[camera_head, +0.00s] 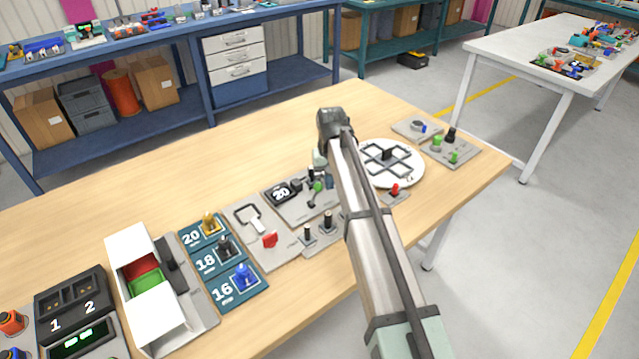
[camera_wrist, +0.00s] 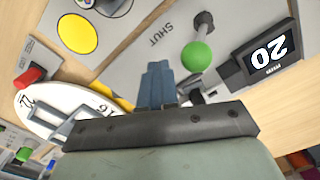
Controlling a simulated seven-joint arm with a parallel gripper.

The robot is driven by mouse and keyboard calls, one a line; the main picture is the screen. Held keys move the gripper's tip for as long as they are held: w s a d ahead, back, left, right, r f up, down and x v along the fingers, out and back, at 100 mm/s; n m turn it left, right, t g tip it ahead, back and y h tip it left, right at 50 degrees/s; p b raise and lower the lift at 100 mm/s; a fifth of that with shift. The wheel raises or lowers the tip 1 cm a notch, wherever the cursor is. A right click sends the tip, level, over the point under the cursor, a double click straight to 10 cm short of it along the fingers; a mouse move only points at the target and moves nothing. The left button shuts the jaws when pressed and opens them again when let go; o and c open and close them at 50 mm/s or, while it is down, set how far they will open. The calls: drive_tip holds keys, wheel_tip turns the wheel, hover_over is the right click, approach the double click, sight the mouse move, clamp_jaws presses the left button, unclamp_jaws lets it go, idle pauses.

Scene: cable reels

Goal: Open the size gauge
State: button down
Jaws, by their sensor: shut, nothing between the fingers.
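The size gauge (camera_head: 287,193) is a grey plate with a black display reading 20 and a lever with a green ball knob (camera_head: 318,187). In the wrist view the display (camera_wrist: 268,54) is at the right, the green knob (camera_wrist: 196,56) is at upper middle, and the word SHUT is printed on the plate to its left. My gripper (camera_wrist: 158,72) is shut and empty, its blue-grey fingers just left of and below the knob in that view, with a small gap in the picture. In the head view my gripper (camera_head: 329,181) is beside the knob, partly hidden by my arm.
A white round plate with a grey cross (camera_head: 405,163) stands to the right. A red switch (camera_head: 395,189) is in front of it. Bare wood lies behind.

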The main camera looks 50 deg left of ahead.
sight(320, 185)
drive_tip(key=shift+s, duration=0.1)
drive_tip(key=shift+s, duration=2.35)
drive_tip(key=shift+w, duration=0.25)
drive_tip(key=shift+w+r, duration=0.1)
drive_tip(key=shift+w, duration=0.35)
wheel_tip(320, 185, up, 7)
drive_tip(key=shift+f, duration=0.1)
drive_tip(key=shift+w, duration=0.1)
